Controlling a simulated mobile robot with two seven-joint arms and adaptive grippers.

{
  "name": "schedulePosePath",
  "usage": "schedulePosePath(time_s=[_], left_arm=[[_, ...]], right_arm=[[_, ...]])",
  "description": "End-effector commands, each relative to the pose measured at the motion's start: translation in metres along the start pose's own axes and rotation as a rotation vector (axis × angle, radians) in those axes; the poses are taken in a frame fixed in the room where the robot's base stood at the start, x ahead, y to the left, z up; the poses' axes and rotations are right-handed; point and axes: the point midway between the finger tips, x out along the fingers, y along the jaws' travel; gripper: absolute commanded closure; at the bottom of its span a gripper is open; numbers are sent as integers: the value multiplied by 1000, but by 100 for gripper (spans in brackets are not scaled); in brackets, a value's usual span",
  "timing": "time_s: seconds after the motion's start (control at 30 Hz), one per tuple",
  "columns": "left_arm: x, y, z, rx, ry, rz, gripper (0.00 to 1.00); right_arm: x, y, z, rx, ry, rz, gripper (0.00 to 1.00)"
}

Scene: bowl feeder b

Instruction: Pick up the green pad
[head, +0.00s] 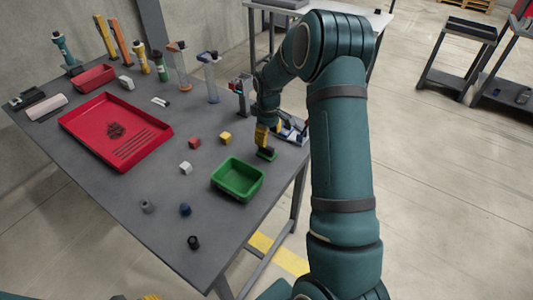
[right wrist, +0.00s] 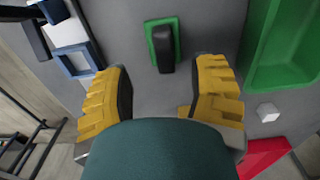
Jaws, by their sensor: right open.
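The green pad (head: 269,155) lies on the grey table near its right edge, just behind the green bin. In the right wrist view the green pad (right wrist: 150,38) is a small green rectangle with a black upright block on its middle. My right gripper (head: 262,143) points down at the pad from above. In the right wrist view its yellow fingers (right wrist: 165,88) are spread apart with nothing between them, and the pad shows beyond the fingertips. A yellow bit of my left gripper (head: 149,297) shows at the bottom edge of the head view.
A green bin (head: 218,180) stands close in front of the pad. A blue-and-white item (head: 292,132) lies behind, right of the gripper. Small cubes, including a yellow one (head: 225,138), lie to the left. A red tray (head: 75,125) is farther left.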

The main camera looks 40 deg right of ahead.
Motion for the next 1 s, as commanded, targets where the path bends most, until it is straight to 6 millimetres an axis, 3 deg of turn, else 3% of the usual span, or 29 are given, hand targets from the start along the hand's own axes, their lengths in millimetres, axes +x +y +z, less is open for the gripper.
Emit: schedulePosePath(time_s=[0.23,0.5,0.77,0.87,0.93,1.0], left_arm=[[4,-2,-1,0,2,0,66],[14,-5,-2,1,7,0,66],[13,-5,-2,1,8,0,66],[13,-5,-2,1,8,0,66],[13,-5,-2,1,8,0,66],[13,-5,-2,1,8,0,66]], right_arm=[[16,-2,-1,0,-1,0,43],[53,-5,-2,0,-1,0,43],[55,-5,-2,0,1,1,43],[55,-5,-3,0,1,1,72],[55,-5,-3,0,1,0,96],[55,-5,-3,0,1,1,100]])
